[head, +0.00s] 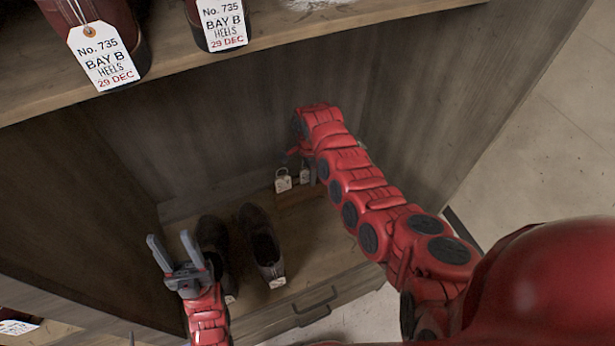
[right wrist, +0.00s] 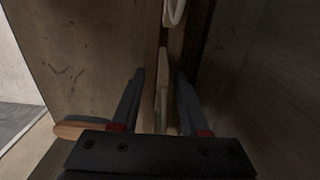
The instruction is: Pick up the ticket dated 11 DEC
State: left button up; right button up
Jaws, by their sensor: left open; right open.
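No date of 11 DEC can be read in either view. Two small pale tag-like things with loops, a left one (head: 283,181) and a right one (head: 304,176), are at the back of the lower compartment; their print is too small to read. My right gripper (right wrist: 158,85) is open deep in that compartment, beside the right one, and mostly hidden by my arm in the head view. My left gripper (head: 174,245) is open and empty, left of the shoes.
A pair of dark shoes (head: 262,240) with small tags stands on the lower shelf (head: 318,258). Above, two boots carry tickets reading 29 DEC, a left one (head: 103,57) and a right one (head: 222,22). The upper shelf edge (head: 300,35) and side wall (head: 425,120) bound my right arm's space.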

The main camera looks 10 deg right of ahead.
jog(key=shift+r, duration=0.1)
grip_shut()
dwell(0.4)
